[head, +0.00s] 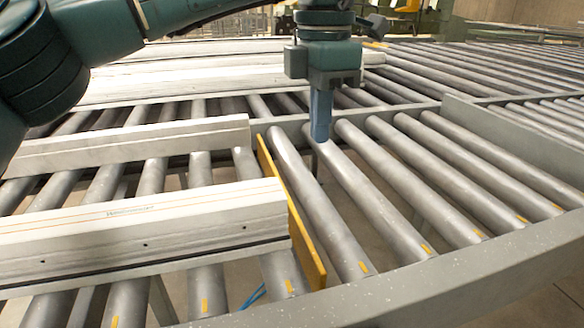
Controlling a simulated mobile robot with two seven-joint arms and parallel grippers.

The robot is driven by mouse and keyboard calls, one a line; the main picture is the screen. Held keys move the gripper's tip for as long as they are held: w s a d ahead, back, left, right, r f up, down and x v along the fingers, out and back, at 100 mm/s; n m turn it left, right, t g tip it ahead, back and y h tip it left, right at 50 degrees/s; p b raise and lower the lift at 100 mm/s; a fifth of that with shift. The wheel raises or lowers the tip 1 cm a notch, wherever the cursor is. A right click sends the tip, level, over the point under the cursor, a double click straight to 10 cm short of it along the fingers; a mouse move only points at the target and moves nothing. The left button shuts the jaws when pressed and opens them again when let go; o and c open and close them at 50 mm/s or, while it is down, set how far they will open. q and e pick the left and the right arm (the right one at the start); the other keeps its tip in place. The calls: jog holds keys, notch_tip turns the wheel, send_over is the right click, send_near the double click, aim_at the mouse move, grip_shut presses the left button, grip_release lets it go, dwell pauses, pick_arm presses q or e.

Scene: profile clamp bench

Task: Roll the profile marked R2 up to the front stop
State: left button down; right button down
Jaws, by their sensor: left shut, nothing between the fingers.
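A long white profile (150,232) with a thin orange line and small print lies across the rollers at the near left. A second white profile (130,143) lies behind it. I cannot read an R2 mark on any of them. A yellow upright plate (284,205), perhaps the front stop, stands across the right ends of these two profiles. Both ends are close to it; I cannot tell whether they touch. My left gripper (321,136) points down over the rollers just right of the plate's far end. Its blue fingers are shut and empty. My right gripper is not seen.
More white profiles (200,82) lie on the rollers at the back left. Bare rollers (405,185) fill the area right of the yellow plate. A grey frame rail (450,272) runs along the near edge, and a grey raised side plate (510,135) stands at the right.

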pick_arm(q)
jog(key=a+f, duration=0.1)
jog(key=f, duration=0.2)
jog(key=a+f, duration=0.1)
jog(key=f, duration=0.2)
jog(key=s+f, duration=0.1)
jog(key=f, duration=0.2)
jog(key=shift+s+a+f+b, duration=0.1)
jog(key=shift+a+f+b, duration=0.2)
jog(key=shift+a+f, duration=0.1)
jog(key=shift+s+a, duration=0.2)
jog(key=shift+a, duration=0.35)
